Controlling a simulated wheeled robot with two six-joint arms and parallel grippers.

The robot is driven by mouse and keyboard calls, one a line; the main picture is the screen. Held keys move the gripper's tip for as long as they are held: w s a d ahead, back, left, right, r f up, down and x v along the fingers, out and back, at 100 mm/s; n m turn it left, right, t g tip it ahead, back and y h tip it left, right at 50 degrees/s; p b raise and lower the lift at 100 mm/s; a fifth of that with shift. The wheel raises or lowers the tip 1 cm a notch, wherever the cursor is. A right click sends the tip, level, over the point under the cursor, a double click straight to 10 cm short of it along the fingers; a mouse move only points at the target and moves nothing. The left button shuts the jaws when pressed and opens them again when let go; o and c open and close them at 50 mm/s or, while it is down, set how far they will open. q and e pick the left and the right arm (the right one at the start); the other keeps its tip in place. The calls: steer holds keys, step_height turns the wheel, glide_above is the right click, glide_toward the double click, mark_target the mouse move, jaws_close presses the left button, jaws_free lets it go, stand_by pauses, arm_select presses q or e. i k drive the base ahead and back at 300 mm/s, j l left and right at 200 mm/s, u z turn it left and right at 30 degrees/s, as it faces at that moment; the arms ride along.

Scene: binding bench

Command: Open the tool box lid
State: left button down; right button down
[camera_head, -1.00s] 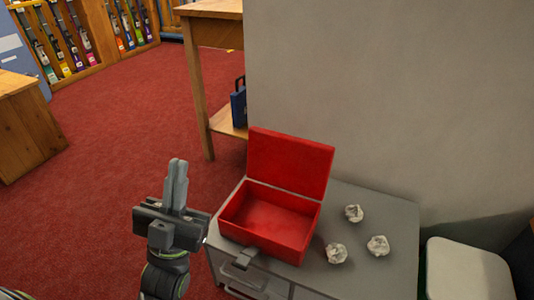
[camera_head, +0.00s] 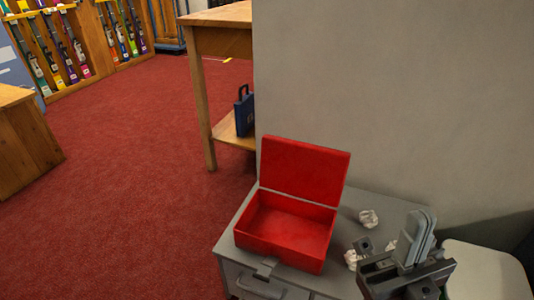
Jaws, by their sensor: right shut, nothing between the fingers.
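The red tool box (camera_head: 284,248) sits on a grey cabinet. Its lid (camera_head: 305,171) stands open, upright along the back edge, against the grey wall. The inside of the box shows red and empty. My right gripper (camera_head: 420,236) is at the lower right, to the right of the box and apart from the lid. Its fingers are together, point up and hold nothing. My left gripper is not in view.
The grey cabinet top (camera_head: 238,210) carries crumpled paper balls (camera_head: 369,218), some partly hidden behind my gripper. A grey wall (camera_head: 390,100) rises behind. A wooden table (camera_head: 215,40) with a blue case (camera_head: 244,112) stands behind left. Red carpet lies open at left.

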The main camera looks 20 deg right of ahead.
mark_target(312, 172)
steer(key=i+j+u, duration=0.4)
steer(key=j, duration=0.25)
steer(key=i+j+u, duration=0.45)
steer(key=i+z, duration=0.35)
steer(key=z, duration=0.15)
steer(key=i+j+z, duration=0.3)
steer(key=z, duration=0.15)
steer(key=i+z, duration=0.15)
steer(key=z, duration=0.3)
steer(key=i+z, duration=0.15)
steer(key=z, duration=0.35)
steer(key=i+j+z, duration=0.1)
steer(key=z, duration=0.35)
steer(key=i+j+z, duration=0.1)
steer(key=z, duration=0.4)
steer(key=i+j+z, duration=0.15)
steer(key=z, duration=0.3)
steer(key=i+j+z, duration=0.1)
steer(key=j+z, duration=0.3)
steer(key=i+j+z, duration=0.1)
steer(key=j+z, duration=0.15)
steer(key=z, duration=0.2)
steer(key=j+z, duration=0.4)
steer(key=l, duration=0.1)
